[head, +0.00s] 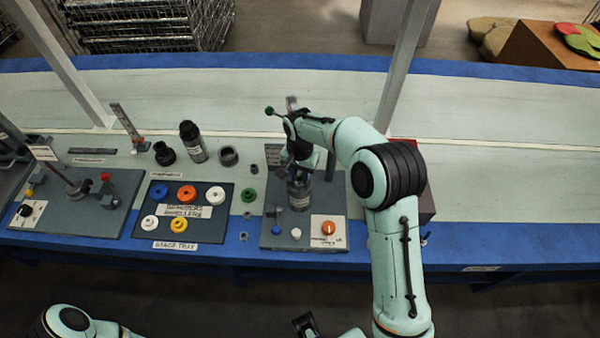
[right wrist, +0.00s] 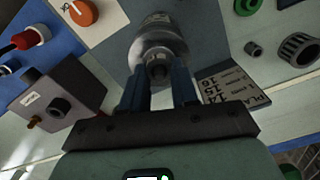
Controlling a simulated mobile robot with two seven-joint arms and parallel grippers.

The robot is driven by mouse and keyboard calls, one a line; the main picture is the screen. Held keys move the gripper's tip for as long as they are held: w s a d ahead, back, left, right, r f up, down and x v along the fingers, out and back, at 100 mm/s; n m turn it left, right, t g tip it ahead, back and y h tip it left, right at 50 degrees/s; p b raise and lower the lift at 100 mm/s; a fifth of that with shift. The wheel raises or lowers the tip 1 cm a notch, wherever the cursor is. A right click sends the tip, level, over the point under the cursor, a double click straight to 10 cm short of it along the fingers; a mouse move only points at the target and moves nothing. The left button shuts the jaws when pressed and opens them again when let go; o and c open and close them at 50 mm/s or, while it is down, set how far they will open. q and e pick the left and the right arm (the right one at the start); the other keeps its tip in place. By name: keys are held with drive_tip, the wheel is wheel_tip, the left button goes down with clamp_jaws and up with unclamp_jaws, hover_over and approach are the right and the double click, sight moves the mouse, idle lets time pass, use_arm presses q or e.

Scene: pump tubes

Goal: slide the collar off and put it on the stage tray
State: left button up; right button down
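My right gripper (head: 300,150) points down over a cylinder (head: 299,193) standing on the right-hand station plate. In the right wrist view the gripper's two blue fingers (right wrist: 160,88) are on either side of the narrow dark end of a shiny metal body (right wrist: 158,42). Whether they grip it cannot be told. The collar cannot be clearly made out apart from this body. The stage tray (head: 228,206) is a dark panel left of the station, bearing orange, blue, white and yellow rings. My left arm shows at the bottom left; its gripper cannot be made out clearly.
The station has an orange knob (head: 328,227). It also shows in the right wrist view (right wrist: 83,12). A green ring (head: 249,195) lies between tray and station. Black bottle (head: 193,142) and dark cups stand behind the tray. Another station (head: 85,203) is at left. The pale bench behind is clear.

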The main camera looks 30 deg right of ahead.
drive_tip(key=c, duration=1.6)
unclamp_jaws()
clamp_jaws()
use_arm(q)
drive_tip(key=shift+w+r+p, duration=0.2)
drive_tip(key=shift+r+p, duration=0.35)
use_arm(e)
drive_tip(key=shift+r, duration=0.75)
use_arm(q)
drive_tip(key=shift+w+r+p, duration=0.35)
drive_tip(key=shift+r+p, duration=0.35)
drive_tip(key=shift+r, duration=0.1)
drive_tip(key=shift+w+r+p, duration=0.35)
drive_tip(key=shift+r+p, duration=0.35)
drive_tip(key=shift+r, duration=0.05)
use_arm(e)
drive_tip(key=shift+r, duration=2.15)
